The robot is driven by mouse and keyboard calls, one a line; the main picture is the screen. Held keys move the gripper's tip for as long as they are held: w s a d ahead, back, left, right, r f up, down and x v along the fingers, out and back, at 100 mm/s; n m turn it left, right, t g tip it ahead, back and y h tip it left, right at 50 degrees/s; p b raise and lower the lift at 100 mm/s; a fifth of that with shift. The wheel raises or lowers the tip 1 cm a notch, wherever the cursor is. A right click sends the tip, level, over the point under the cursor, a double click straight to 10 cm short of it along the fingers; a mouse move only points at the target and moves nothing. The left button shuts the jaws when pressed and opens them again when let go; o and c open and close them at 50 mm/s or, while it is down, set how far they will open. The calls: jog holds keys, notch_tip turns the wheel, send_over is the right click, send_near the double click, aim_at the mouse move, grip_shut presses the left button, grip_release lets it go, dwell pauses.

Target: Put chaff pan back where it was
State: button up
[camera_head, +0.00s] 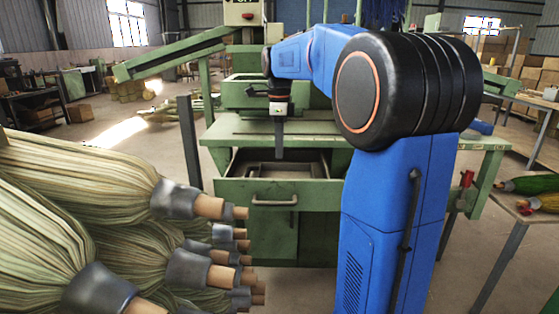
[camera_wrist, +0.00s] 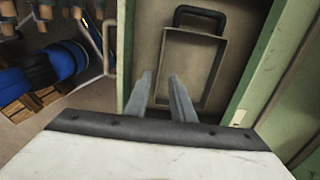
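The chaff pan appears to be the shallow rectangular pan with a dark loop handle (camera_wrist: 222,75) in the wrist view. It lies flat inside an open drawer (camera_wrist: 145,40) of the green machine bench. In the head view the drawer (camera_head: 280,193) is pulled out under the bench top. My gripper (camera_head: 279,150) points down above the drawer. In the wrist view my gripper (camera_wrist: 160,78) has its two fingers apart with nothing between them. The fingertips appear beside the left side of the pan; I cannot tell their height above it.
Several brooms with pale bristles (camera_head: 80,190) fill the left foreground. A green sloping arm (camera_head: 175,55) juts from the machine at upper left. A dark post (camera_head: 190,140) stands left of the bench.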

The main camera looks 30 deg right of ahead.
jog(key=s+a+f+n+t, duration=0.1)
jog(key=s+a+f+n, duration=0.1)
jog(key=s+a+n, duration=0.5)
jog(key=s+a+f+n+t, duration=0.1)
jog(key=s+a+n, duration=0.2)
jog(key=s+n, duration=0.35)
jog(key=s+a+f+n+t, duration=0.1)
jog(key=s+a+f+n, duration=0.1)
jog(key=s+f+n, duration=0.3)
jog(key=s+a+f+n+t, duration=0.1)
jog(key=s+a+f+n, duration=0.2)
jog(key=s+f+n, duration=0.3)
jog(key=s+f, duration=0.2)
jog(key=s, duration=0.3)
jog(key=shift+s+a+t, duration=0.3)
jog(key=shift+s+a, duration=0.05)
dwell(0.7)
